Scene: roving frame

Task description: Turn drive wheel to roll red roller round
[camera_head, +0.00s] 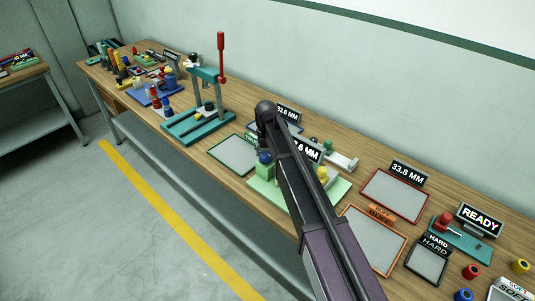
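My dark arm (310,200) reaches from the bottom edge up over the middle of the bench and covers part of a pale green fixture (340,190). A green block with a blue top (265,158) stands at that fixture's left, and a yellow piece (322,172) shows at its right. A red short cylinder (471,271) stands at the lower right. A red piece with a pale rod (444,219) sits on a teal fixture (465,240) by the READY sign. I cannot tell which part is the drive wheel or which red piece is the roller. My gripper is not visible.
A teal press (200,120) with a tall red handle stands left of the arm. Grey framed pads (395,195) and signs line the bench. Yellow (520,266) and blue (463,295) cylinders stand at the right. The floor in front is clear.

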